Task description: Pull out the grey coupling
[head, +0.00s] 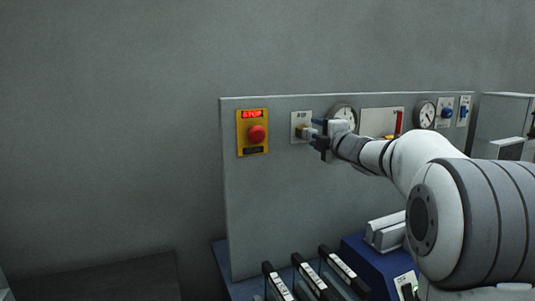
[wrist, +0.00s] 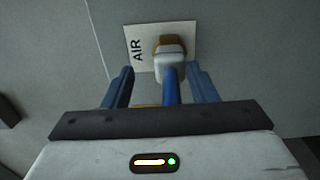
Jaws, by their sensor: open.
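The grey coupling (wrist: 169,66) is seated on a brass fitting (wrist: 172,42) on a white plate marked AIR (wrist: 144,62) in the wrist view. A blue hose (wrist: 171,88) runs from it back toward my gripper. My gripper (wrist: 161,69) is open, with one blue finger on each side of the coupling and hose and visible gaps between. In the head view my gripper (head: 314,133) is in front of the AIR plate (head: 297,118).
The grey panel (head: 260,200) carries a yellow stop box with a red button (head: 257,134) left of the plate. A gauge (head: 344,113) is close behind my wrist. Black-handled items (head: 310,278) and a blue box (head: 375,262) are below. The wall at left is clear.

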